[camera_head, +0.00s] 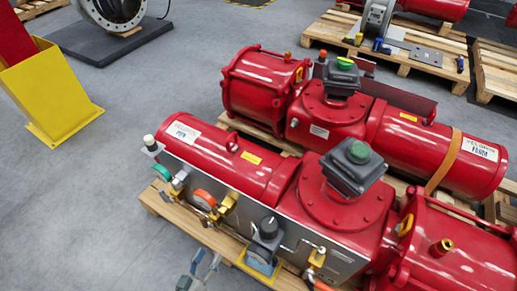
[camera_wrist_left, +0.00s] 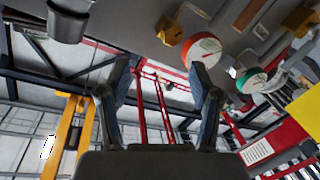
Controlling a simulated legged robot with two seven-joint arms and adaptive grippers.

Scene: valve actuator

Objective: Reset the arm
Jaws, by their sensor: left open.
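The red valve actuator (camera_head: 233,157) lies on a wooden pallet in the head view, with a grey control panel along its near side. The panel carries a black knob (camera_head: 268,229), a red-rimmed gauge (camera_head: 204,199), a green-rimmed gauge (camera_head: 162,172) and brass fittings. My left gripper (camera_head: 204,264) is low in the head view, in front of the panel and left of the knob. In the left wrist view its two fingers (camera_wrist_left: 160,82) are spread with nothing between them. The red-rimmed gauge (camera_wrist_left: 204,52) and green-rimmed gauge (camera_wrist_left: 251,81) show to the right there. My right gripper is out of view.
A second red actuator (camera_head: 400,134) lies behind the first. A yellow stand (camera_head: 50,90) is at the left, and a pallet with parts (camera_head: 405,55) is at the back. Grey floor (camera_head: 110,200) is open to the left.

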